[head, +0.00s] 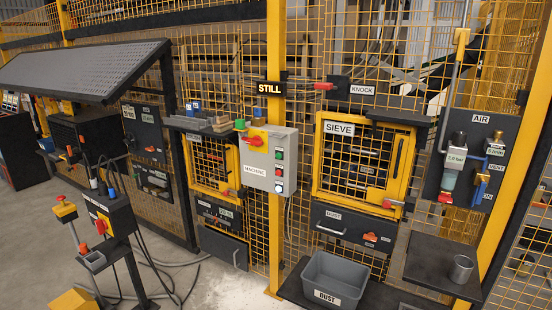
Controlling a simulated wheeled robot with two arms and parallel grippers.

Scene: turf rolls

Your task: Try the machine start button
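The grey control box (266,180) labelled MACHINE is mounted on the yellow post, in the middle of the head view. A red rotary handle on a yellow plate (253,140) sits at its upper left. A column of small buttons or lamps runs down its right side: a green one (279,154), a red one (279,171) and a pale, bright one (278,188). Their small markings are too small to read, so I cannot tell which is labelled start. Neither of my grippers is in view.
A yellow mesh fence spans the scene. Right of the box is the SIEVE door (362,165), with a grey DUST bin (334,280) below and an AIR panel (470,165) farther right. A stand with switches (105,218) is at left front.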

